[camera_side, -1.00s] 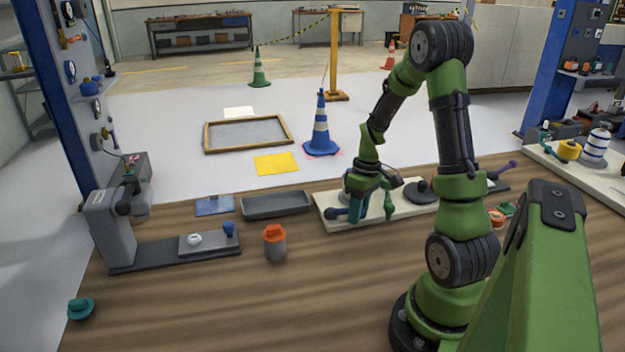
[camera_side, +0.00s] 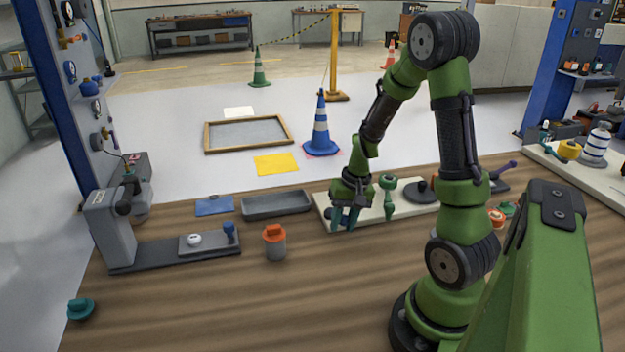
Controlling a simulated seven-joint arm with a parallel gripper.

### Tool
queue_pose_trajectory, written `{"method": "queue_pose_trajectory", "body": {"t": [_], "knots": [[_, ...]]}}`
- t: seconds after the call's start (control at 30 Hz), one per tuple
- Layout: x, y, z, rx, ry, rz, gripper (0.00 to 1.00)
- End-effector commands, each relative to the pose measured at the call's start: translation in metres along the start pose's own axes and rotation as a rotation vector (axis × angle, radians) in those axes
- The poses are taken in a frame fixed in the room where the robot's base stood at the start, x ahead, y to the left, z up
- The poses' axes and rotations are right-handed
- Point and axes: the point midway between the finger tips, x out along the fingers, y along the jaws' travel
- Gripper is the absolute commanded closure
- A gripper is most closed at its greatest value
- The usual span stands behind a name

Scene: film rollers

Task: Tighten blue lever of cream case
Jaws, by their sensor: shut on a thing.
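The cream case (camera_side: 406,207) is a low, pale slab on the wooden bench, behind the middle of its front part. My gripper (camera_side: 345,219) points down over the case's left end. Its fingers are shut around the blue lever, which they mostly hide, so its exact angle cannot be told. A green upright handle (camera_side: 389,198) and a dark round knob (camera_side: 421,190) stand on the case to the right of my gripper, apart from it.
A grey tray (camera_side: 277,205) and a blue plate (camera_side: 214,205) lie left of the case. An orange-capped grey canister (camera_side: 275,244) stands in front of the tray. A grey fixture (camera_side: 112,230) is at far left. The front bench is mostly clear.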

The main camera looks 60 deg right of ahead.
Motion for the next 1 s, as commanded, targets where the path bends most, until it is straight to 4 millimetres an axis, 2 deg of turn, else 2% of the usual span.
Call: {"method": "queue_pose_trajectory", "body": {"t": [0.63,0.67,0.8,1.0], "knots": [[-0.0005,-0.0049,-0.0004,0.057,0.014,-0.003,1.0],[-0.0005,-0.0049,-0.0004,0.057,0.014,-0.003,0.67],[-0.0002,-0.0047,-0.0001,0.056,0.013,-0.002,0.46],[0.0003,-0.0044,0.0003,0.055,0.011,-0.001,0.45]]}}
